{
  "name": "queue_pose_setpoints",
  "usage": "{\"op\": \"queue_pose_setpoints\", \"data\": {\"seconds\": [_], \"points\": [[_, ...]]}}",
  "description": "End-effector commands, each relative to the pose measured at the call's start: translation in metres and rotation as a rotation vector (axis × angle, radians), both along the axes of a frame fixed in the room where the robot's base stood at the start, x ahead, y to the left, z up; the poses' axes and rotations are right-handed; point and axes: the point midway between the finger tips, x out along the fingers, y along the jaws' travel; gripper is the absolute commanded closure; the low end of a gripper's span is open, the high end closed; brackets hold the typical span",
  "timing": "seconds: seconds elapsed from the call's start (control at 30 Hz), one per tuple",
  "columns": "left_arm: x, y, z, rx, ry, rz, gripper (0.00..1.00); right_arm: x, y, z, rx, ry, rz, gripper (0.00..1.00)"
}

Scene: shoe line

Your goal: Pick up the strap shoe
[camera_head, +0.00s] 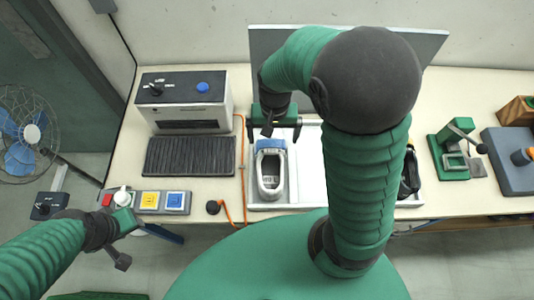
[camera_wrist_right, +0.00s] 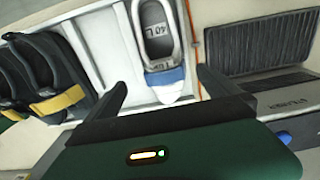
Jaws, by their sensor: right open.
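Black shoes with yellow straps (camera_wrist_right: 52,72) stand at the left of the right wrist view, in a white tray. In the head view only part of a black shoe (camera_head: 412,172) shows, mostly hidden behind my right arm. My right gripper (camera_head: 273,138) is open and empty over the back of the tray's left part, left of the strap shoes in the head view. A grey-white shoe with a blue-and-white toe (camera_wrist_right: 160,45) lies ahead of its spread fingers (camera_wrist_right: 162,82). My left gripper (camera_head: 135,238) is off the table's front left edge; its finger opening is unclear.
The white tray (camera_head: 306,165) has a divider between the shoes. An orange cable (camera_head: 243,170) runs along its left side. A machine (camera_head: 185,110), black ribbed mat (camera_head: 188,156) and button panel (camera_head: 162,202) stand left. A green press (camera_head: 450,160) stands right. A grey panel rises behind.

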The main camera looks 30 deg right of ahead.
Motion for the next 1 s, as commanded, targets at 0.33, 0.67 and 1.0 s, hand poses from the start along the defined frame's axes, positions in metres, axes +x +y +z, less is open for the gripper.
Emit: {"op": "queue_pose_setpoints", "data": {"seconds": [0.33,0.67,1.0], "points": [[0.000,0.000,-0.009,0.000,0.000,0.001,0.64,0.005,-0.002,-0.082,0.001,0.008,0.001,0.00],[0.000,0.000,-0.006,0.000,0.000,0.000,0.64,0.008,0.000,-0.129,0.001,0.008,-0.001,0.00],[0.000,0.000,-0.006,0.000,0.000,0.001,0.64,0.010,0.001,-0.138,0.001,0.004,0.001,0.07]]}}
